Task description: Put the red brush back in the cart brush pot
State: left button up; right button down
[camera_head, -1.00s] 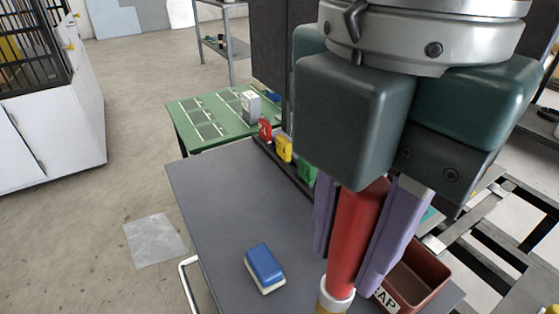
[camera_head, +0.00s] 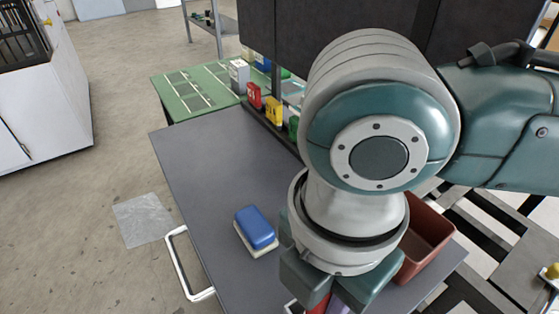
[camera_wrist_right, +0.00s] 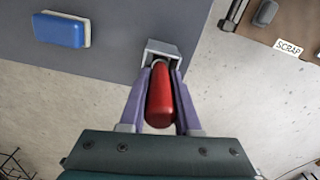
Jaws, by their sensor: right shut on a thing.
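The red brush (camera_wrist_right: 160,100) is between the purple fingers of my right gripper (camera_wrist_right: 161,68), which is shut on its handle. In the right wrist view its far end meets the opening of a square grey pot (camera_wrist_right: 172,47) at the cart's edge. I cannot tell how deep the brush sits in the pot, as that end is hidden. In the head view only a bit of the red handle (camera_head: 319,304) shows at the bottom edge, below my right wrist. My left gripper is not in view.
A blue and white sponge (camera_head: 256,230) lies on the grey cart top (camera_head: 215,165). A red-brown scrap bin (camera_head: 430,232) stands at the cart's right, partly behind my arm. Red, yellow and green items (camera_head: 273,111) line the back edge. A green table (camera_head: 190,90) stands beyond.

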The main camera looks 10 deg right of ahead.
jog(key=shift+f, duration=0.2)
jog(key=c, duration=0.6)
grip_release()
